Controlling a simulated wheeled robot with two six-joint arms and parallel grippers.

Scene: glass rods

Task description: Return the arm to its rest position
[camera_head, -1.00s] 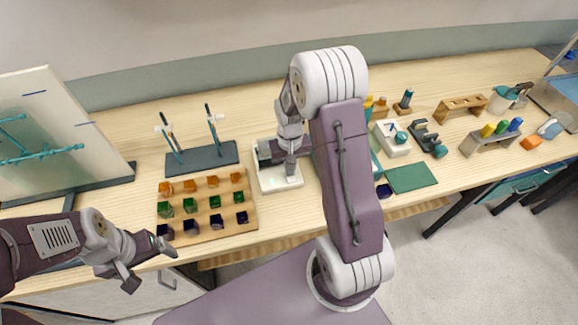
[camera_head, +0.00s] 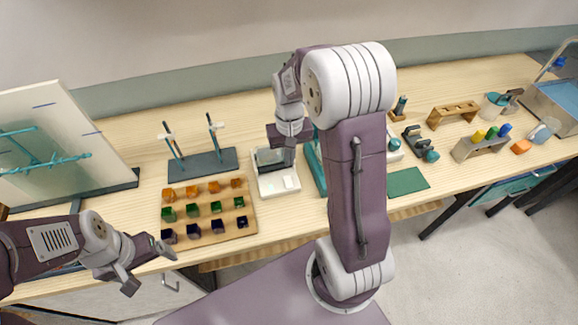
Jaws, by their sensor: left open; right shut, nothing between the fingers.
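My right arm (camera_head: 358,190) rises large through the middle of the view and bends over at the top. Its gripper (camera_head: 289,155) points down over the white device (camera_head: 283,182) with a dark upright part. The gripper is shut and empty; its fingertips are small and partly lost against the device. My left gripper (camera_head: 148,267) is open and empty at the table's front edge, lower left, just left of the wooden block tray (camera_head: 240,228).
The tray holds orange, green and dark blue blocks in rows. Behind it is a dark rod stand (camera_head: 203,165). A green mat (camera_head: 406,182), tool racks and a blue tray (camera_head: 555,105) are at right. My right arm hides the table's middle.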

